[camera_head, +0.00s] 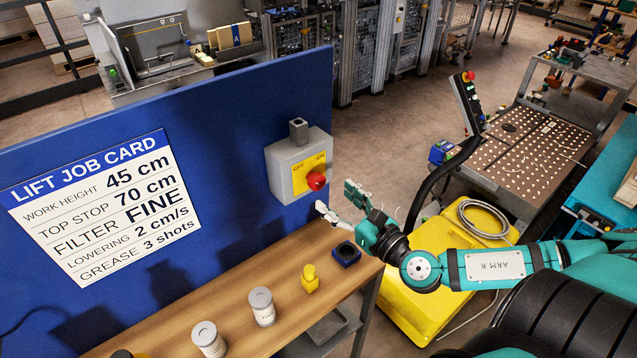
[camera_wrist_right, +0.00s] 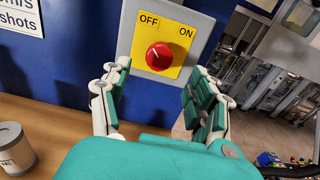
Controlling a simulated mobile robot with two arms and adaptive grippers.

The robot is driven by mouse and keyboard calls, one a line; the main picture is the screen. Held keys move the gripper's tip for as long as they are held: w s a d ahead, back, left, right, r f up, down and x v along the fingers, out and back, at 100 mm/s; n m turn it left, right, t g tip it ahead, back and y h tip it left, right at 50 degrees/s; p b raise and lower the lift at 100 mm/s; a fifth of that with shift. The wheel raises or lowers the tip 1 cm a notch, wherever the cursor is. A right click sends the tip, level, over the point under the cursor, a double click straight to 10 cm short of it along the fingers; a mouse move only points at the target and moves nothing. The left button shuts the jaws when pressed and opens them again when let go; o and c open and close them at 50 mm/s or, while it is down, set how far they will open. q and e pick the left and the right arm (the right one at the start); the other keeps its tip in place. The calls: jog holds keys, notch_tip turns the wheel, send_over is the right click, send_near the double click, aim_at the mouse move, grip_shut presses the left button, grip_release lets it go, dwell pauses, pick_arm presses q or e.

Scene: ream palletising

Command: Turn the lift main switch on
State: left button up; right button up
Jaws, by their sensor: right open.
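The lift main switch is a grey box (camera_head: 285,179) on the blue panel, with a yellow plate marked OFF and ON and a round red knob (camera_head: 316,181). In the right wrist view the red knob (camera_wrist_right: 159,57) sits below and between the two words, and a small pale mark on it seems to lean toward OFF. My right gripper (camera_head: 337,199) is open and empty, just right of and below the knob in the head view. In the right wrist view its fingers stand on either side below the knob, apart from it. My left gripper is not in view.
A wooden bench (camera_head: 235,285) runs below the panel (camera_head: 235,140). It carries white cans (camera_head: 262,306), a yellow bottle (camera_head: 310,279) and a dark blue block (camera_head: 345,253). A job card (camera_head: 105,205) hangs left of the switch. A yellow case (camera_head: 415,300) stands under my right arm.

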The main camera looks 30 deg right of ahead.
aim_at(320, 185)
jog(key=w, duration=0.3)
jog(key=w+p, duration=0.1)
jog(key=w, duration=0.1)
jog(key=shift+a+r, duration=0.2)
jog(key=shift+a, duration=0.1)
jog(key=shift+w+f, duration=0.15)
jog(key=shift+w, duration=0.75)
jog(key=shift+c, duration=0.2)
jog(key=c, duration=1.1)
